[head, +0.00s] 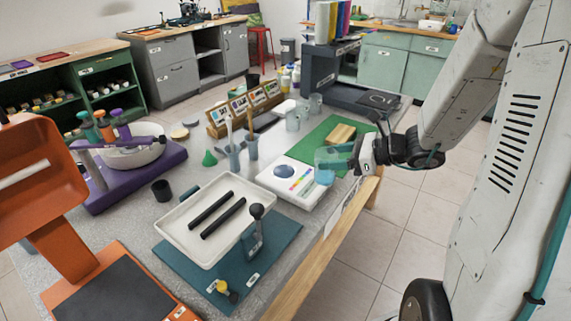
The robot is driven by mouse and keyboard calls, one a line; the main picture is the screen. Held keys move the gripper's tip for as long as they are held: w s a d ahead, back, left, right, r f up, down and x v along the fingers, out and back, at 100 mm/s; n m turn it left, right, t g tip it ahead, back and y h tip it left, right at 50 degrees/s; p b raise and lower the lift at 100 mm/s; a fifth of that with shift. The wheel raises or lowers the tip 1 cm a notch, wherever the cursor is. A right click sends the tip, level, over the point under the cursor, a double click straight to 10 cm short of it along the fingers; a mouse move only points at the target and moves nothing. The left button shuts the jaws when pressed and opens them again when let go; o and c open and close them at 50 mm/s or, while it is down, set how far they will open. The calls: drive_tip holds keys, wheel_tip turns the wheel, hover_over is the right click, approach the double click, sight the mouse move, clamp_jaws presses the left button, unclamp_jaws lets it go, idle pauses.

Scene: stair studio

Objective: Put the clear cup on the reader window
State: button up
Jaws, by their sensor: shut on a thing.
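My gripper (352,157) is at the right of the table, reaching in from the right edge. It is shut on the clear cup (328,160), which looks pale blue-green and see-through, with a bluer part (325,177) at its bottom. The cup looks upright, near the right end of the white reader (294,198). The reader has a dark blue round window (284,171) on its left part and a coloured strip beside it. The window is bare, and the cup is to its right. I cannot tell the exact gap between cup and reader.
A green mat (311,141) with a wooden block (342,133) lies behind the cup. Two cups with tools (251,149) stand left of the reader. A white tray (179,216) with black rods and a black-knobbed lever (256,211) are in front. The table's right edge is close.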

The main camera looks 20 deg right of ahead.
drive_tip(key=shift+w+a+f, duration=0.8)
drive_tip(key=shift+w+a, duration=0.4)
drive_tip(key=shift+w, duration=1)
drive_tip(key=shift+w+a+f, duration=0.85)
drive_tip(key=shift+w+a, duration=0.3)
drive_tip(key=shift+w, duration=1.1)
drive_tip(key=shift+w+a+f, duration=0.8)
drive_tip(key=shift+w+a, duration=0.4)
drive_tip(key=shift+w, duration=1)
drive_tip(key=shift+f, duration=0.1)
drive_tip(key=shift+f, duration=0.15)
drive_tip(key=o, duration=1)
